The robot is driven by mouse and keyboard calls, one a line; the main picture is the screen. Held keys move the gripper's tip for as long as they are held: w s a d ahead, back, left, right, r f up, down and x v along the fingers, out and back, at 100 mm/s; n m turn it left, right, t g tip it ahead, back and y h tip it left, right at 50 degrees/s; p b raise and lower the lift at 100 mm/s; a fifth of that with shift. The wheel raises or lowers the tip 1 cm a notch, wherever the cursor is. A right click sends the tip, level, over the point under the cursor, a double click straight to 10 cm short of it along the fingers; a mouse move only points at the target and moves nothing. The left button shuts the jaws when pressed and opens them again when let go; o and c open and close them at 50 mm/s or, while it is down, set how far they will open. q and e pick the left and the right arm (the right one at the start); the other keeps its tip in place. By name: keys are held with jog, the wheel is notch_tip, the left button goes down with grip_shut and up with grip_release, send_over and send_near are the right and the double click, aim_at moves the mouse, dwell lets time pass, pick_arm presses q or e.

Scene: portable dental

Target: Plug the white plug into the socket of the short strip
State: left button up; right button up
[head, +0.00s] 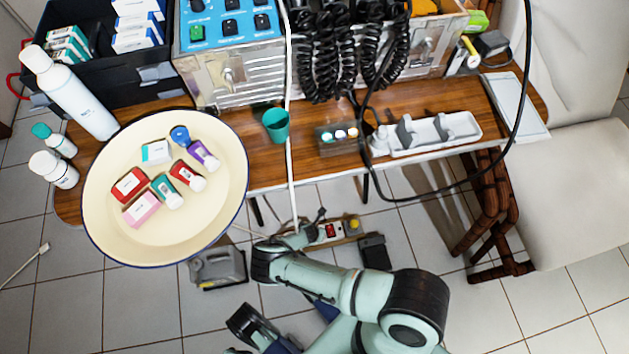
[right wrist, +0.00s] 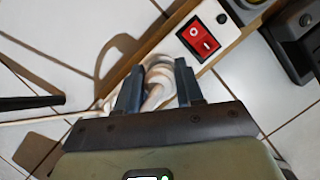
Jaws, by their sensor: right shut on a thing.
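The short strip (head: 342,231) lies low near the floor, beyond the table's front edge. It has a red switch, which also shows on the white strip in the right wrist view (right wrist: 225,24). My right gripper (right wrist: 158,82) is shut on the white plug (right wrist: 157,70), whose pale cable loops around and between the fingers. The plug is beside the switch end of the strip; its prongs are hidden, and I cannot tell whether it touches the strip. In the head view my right gripper (head: 304,236) is beside the strip's left end.
The wooden table (head: 262,170) stands above the strip. A cream basin (head: 200,225) with small boxes and bottles overhangs its front left. A white cable (head: 291,150) hangs down past the edge. A dark box (head: 373,250) lies right of the strip, and a grey container (head: 218,267) stands left.

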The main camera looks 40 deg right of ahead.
pick_arm(q)
jog(key=shift+f, duration=0.1)
pick_arm(e)
jog(key=shift+f, duration=0.9)
dwell(0.3)
jog(key=o, duration=1.1)
jog(key=shift+o, duration=0.2)
jog(key=shift+a+r, duration=0.1)
jog(key=shift+r, duration=0.25)
pick_arm(q)
jog(key=w+d+r+t+p, duration=0.1)
jog(key=w+r+t+p, duration=0.3)
jog(key=w+r, duration=0.4)
jog(key=w+p, duration=0.1)
jog(key=w, duration=0.2)
jog(key=shift+w+d+r+m+p, duration=0.15)
jog(key=shift+d+r+m+p, duration=0.15)
jog(key=shift+p, duration=0.1)
pick_arm(e)
jog(key=v, duration=1.2)
jog(key=shift+a+r, duration=0.15)
jog(key=shift+r, duration=0.15)
jog(key=shift+s, duration=0.15)
